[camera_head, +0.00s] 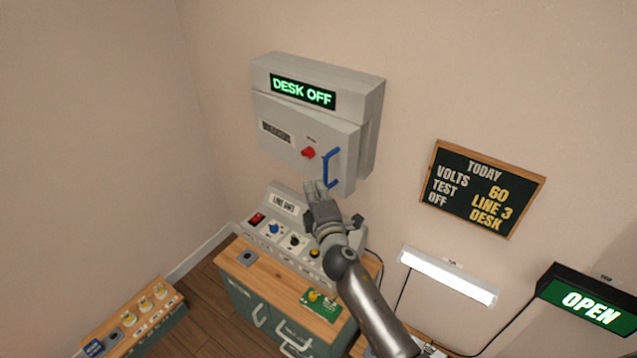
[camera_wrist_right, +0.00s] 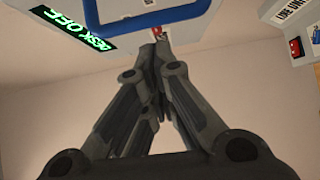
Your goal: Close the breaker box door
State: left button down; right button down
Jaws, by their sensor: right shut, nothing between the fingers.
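The breaker box (camera_head: 318,72) is a light grey wall box with a green "DESK OFF" display. Its door (camera_head: 290,140) carries a red knob (camera_head: 308,153) and a blue handle (camera_head: 332,167). The door's right edge stands out from the box body, so it looks slightly ajar. My right gripper (camera_head: 318,186) is just below and left of the handle, in front of the door's lower edge. In the right wrist view its fingertips (camera_wrist_right: 158,38) are together and empty, with the blue handle (camera_wrist_right: 150,24) close beyond them. Contact cannot be told. My left gripper is out of view.
A control panel (camera_head: 284,207) with several knobs stands below the box on a wooden-topped cabinet (camera_head: 262,274). A chalkboard (camera_head: 481,190), white lamp (camera_head: 448,276) and "OPEN" sign (camera_head: 590,306) are to the right. The wall around the box is clear.

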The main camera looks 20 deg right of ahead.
jog(key=shift+w+d, duration=0.5)
jog(key=shift+d, duration=0.15)
jog(key=shift+d, duration=0.1)
jog(key=d, duration=0.2)
jog(key=w+d, duration=0.1)
jog(key=d, duration=0.3)
jog(key=shift+w, duration=0.35)
jog(key=shift+a, duration=0.1)
jog(key=shift+s+f, duration=0.1)
jog(key=shift+s, duration=0.05)
